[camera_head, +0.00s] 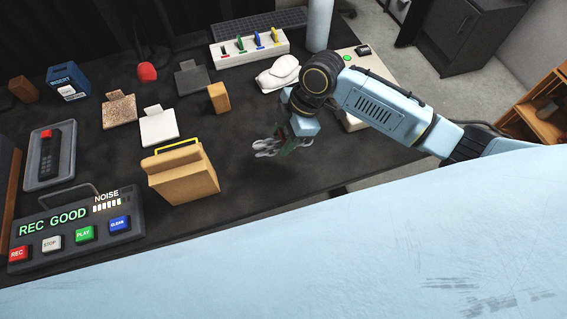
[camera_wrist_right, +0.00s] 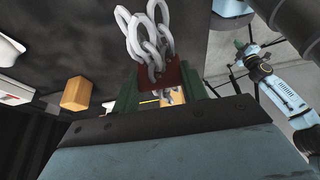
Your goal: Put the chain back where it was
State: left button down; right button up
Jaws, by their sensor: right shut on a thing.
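The chain (camera_head: 267,147) is a short bunch of silver links with a dark red tab. In the right wrist view, the chain (camera_wrist_right: 150,35) hangs past the fingertips, and its red tab (camera_wrist_right: 160,85) is pinched between the green fingers. My right gripper (camera_head: 286,141) is shut on this tab above the right part of the dark table. Whether the lowest links touch the table cannot be told. My left arm appears small at the right of the right wrist view; its gripper (camera_wrist_right: 240,45) is too small to read.
The dark table (camera_head: 240,190) has free room around the chain. A recorder panel (camera_head: 75,230) lies front left; a switch strip (camera_head: 249,47) lies at the back.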

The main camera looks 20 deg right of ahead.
notch_tip(320, 180, down, 10)
jog(key=shift+a+f+b, duration=0.1)
jog(key=shift+b, duration=0.75)
jog(key=o, duration=1.2)
jog(key=shift+f, duration=0.1)
jog(key=shift+o, duration=0.2)
jog(key=shift+r, duration=0.3)
jog(key=p+v, duration=0.2)
jog(key=v, duration=0.9)
jog(key=shift+d+r, duration=0.2)
jog(key=shift+r, duration=0.15)
